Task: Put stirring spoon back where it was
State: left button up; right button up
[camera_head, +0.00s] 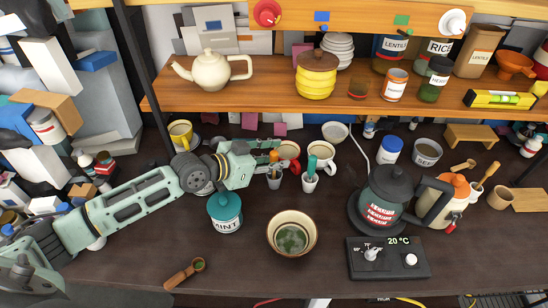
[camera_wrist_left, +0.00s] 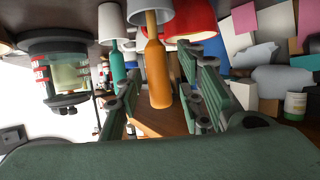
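A utensil with an orange-brown handle (camera_wrist_left: 157,75), which may be the stirring spoon, stands handle-out in a small grey cup (camera_head: 274,182). Its working end is hidden in the cup. My left gripper (camera_head: 268,160) is at this cup. In the left wrist view its fingers are apart, one on each side of the handle, with visible gaps. A teal-handled utensil (camera_head: 311,164) stands in a white cup (camera_head: 310,184) just to the right. A bowl (camera_head: 292,235) with green contents stands in front. My right gripper is not in view.
A teal MINT jar (camera_head: 225,212) stands just in front of my left gripper. A red mug (camera_head: 289,153) and white mug (camera_head: 327,155) are close behind the cups. A kettle (camera_head: 383,203) stands right. A wooden scoop (camera_head: 182,274) lies on the clear front left counter.

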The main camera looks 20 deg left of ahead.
pick_arm(q)
jog(key=shift+s+a+r, duration=0.1)
jog(key=shift+r, duration=0.1)
jog(key=b+v, duration=0.1)
jog(key=v, duration=1)
jog(key=shift+s+a+r+b, duration=0.2)
jog(key=shift+s+b, duration=0.1)
jog(key=shift+b, duration=0.1)
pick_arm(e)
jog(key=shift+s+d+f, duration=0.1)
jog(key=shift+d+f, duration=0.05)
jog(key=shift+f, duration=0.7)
